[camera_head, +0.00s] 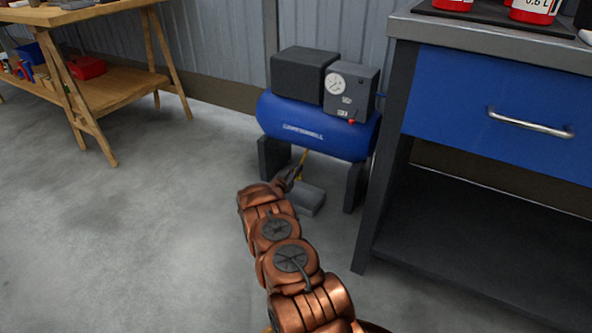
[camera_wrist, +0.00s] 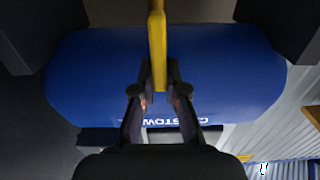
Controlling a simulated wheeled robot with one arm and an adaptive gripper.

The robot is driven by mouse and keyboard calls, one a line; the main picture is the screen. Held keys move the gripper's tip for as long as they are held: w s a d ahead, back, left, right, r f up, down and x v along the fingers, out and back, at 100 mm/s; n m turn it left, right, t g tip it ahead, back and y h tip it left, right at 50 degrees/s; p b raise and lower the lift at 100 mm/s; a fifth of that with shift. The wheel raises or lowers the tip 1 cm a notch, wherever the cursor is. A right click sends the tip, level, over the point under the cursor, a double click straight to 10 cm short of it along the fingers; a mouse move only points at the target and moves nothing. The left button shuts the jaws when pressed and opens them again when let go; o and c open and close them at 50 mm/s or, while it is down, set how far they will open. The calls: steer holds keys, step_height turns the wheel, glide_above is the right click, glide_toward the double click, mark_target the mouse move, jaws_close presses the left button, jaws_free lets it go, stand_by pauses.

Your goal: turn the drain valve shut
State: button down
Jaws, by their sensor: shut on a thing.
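The drain valve shows as a yellow lever (camera_head: 303,158) below the blue compressor tank (camera_head: 300,128). In the wrist view the yellow lever (camera_wrist: 157,45) runs from the top edge down between my fingertips, in front of the blue tank (camera_wrist: 220,75). My gripper (camera_wrist: 160,86) is shut on the end of the lever. In the head view my gripper (camera_head: 294,174) is small and dark under the tank, at the end of my copper arm. The valve body and the lever's pivot are hard to make out.
A grey block (camera_head: 308,199) lies on the floor under the tank, close to my gripper. Dark compressor legs (camera_head: 354,186) stand at both sides. A blue-drawer workbench (camera_head: 480,110) is close on the right. A wooden bench (camera_head: 110,85) stands at left. The floor between is clear.

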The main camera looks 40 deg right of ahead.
steer(key=shift+s+m+p, duration=0.1)
steer(key=shift+m+p, duration=0.2)
steer(key=shift+p, duration=0.2)
steer(key=s+f+m+p, duration=0.1)
steer(key=m+p, duration=0.1)
steer(key=m, duration=0.3)
steer(key=f+m+p, duration=0.1)
steer(key=m+p, duration=0.1)
steer(key=m, duration=0.4)
steer(key=s+f+m+p, duration=0.1)
steer(key=m+p, duration=0.1)
steer(key=m, duration=0.4)
steer(key=shift+s+d, duration=0.3)
steer(key=shift+d, duration=0.1)
steer(key=shift+m, duration=0.3)
steer(key=c, duration=1.2)
jaws_free()
